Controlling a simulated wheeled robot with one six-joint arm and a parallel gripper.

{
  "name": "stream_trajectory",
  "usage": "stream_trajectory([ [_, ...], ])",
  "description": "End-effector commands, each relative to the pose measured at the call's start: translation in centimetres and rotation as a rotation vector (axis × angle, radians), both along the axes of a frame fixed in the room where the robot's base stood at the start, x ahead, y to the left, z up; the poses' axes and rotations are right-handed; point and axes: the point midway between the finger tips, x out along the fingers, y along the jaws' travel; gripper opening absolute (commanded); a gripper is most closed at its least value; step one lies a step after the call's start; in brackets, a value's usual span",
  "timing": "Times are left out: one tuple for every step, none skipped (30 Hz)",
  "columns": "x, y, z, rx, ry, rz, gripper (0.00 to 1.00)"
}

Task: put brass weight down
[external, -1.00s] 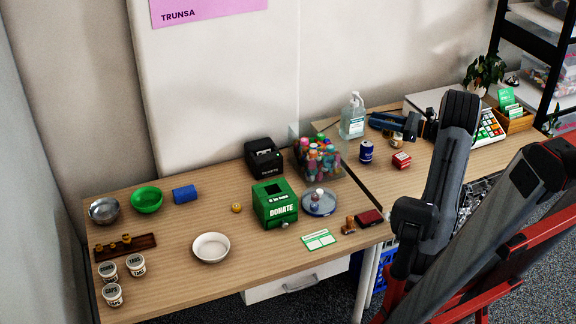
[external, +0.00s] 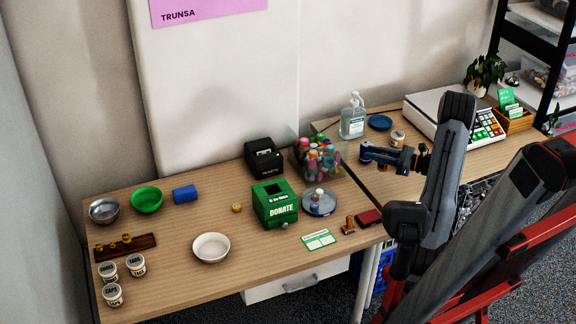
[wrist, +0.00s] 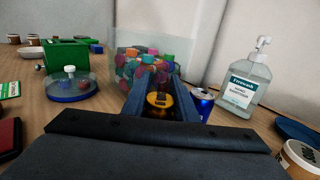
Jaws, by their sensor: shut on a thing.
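My gripper (external: 366,153) is over the right-hand table, near its left edge, in the external view. In the wrist view, my gripper (wrist: 160,98) has its blue fingers shut on the brass weight (wrist: 159,100), whose round golden top shows between them. Another small brass piece (external: 237,208) sits on the left table. A wooden block (external: 142,243) with brass weights lies at the far left.
A clear bin of colourful items (external: 318,160), a blue can (wrist: 202,104), a sanitizer bottle (external: 352,117), a blue dish (external: 380,122) and a small jar (external: 397,138) surround my gripper.

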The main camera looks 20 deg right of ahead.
Motion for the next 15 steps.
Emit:
stream_trajectory([
  [0.0,0.0,-0.5,0.001,0.0,0.0,0.0],
  [0.0,0.0,-0.7,0.001,0.0,0.0,0.0],
  [0.0,0.0,-0.8,0.0,-0.001,0.0,0.0],
  [0.0,0.0,-1.0,0.0,-0.001,0.0,0.0],
  [0.0,0.0,-1.1,0.0,-0.001,0.0,0.0],
  [0.0,0.0,-1.4,0.0,-0.001,0.0,0.0],
  [0.0,0.0,-1.7,0.001,-0.001,0.0,0.0],
  [0.0,0.0,-2.0,0.002,0.001,0.0,0.0],
  [0.0,0.0,-2.6,0.002,0.001,0.0,0.0],
  [0.0,0.0,-3.0,0.001,0.0,0.0,0.0],
  [0.0,0.0,-3.4,0.002,0.001,0.0,0.0],
  [0.0,0.0,-4.0,0.003,0.001,0.0,0.0],
  [0.0,0.0,-4.3,0.002,0.001,0.0,0.0],
  [0.0,0.0,-4.5,0.001,-0.001,0.0,0.0],
  [0.0,0.0,-4.7,0.0,-0.001,0.0,0.0],
])
